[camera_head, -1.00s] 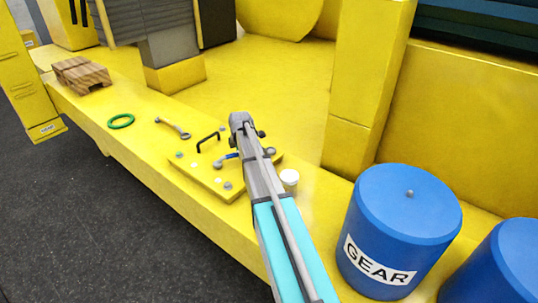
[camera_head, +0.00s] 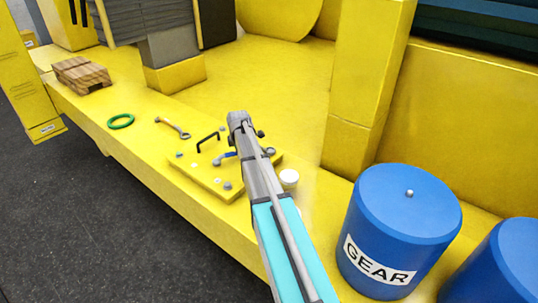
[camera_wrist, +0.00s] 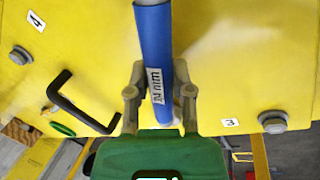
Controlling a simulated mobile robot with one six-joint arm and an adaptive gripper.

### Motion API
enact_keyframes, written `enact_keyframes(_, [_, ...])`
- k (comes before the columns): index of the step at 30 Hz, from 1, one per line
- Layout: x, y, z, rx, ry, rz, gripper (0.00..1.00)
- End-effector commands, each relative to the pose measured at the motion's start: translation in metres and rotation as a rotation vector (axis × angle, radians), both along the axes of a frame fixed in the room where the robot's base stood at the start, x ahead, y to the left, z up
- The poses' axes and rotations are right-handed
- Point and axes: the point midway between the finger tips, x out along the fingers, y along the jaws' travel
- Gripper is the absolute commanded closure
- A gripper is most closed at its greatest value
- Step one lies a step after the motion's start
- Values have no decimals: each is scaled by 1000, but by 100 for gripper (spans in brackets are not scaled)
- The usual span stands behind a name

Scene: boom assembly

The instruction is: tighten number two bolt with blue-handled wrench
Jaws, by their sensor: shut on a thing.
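My gripper (camera_wrist: 160,92) is shut on the blue handle of the wrench (camera_wrist: 153,40), marked "24 mm", in the wrist view. The handle runs out of the top of that view. In the head view the blue handle (camera_head: 228,155) emerges left of my arm over the yellow plate (camera_head: 206,181), its grey end low by the plate. My arm hides the rest. Bolts beside labels 4 (camera_wrist: 20,55) and 3 (camera_wrist: 272,122) show in the wrist view. I cannot make out the number two label or whether the wrench is on its bolt.
A black handle (camera_head: 208,142) stands on the plate. Another wrench (camera_head: 172,127), a green ring (camera_head: 121,121) and a wooden pallet (camera_head: 82,75) lie to the left.

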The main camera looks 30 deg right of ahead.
Motion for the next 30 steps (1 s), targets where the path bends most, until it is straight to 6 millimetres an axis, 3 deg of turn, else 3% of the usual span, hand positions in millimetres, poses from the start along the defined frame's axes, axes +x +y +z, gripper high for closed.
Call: enact_keyframes(30, [9,-2,1,3,-5,-62,100])
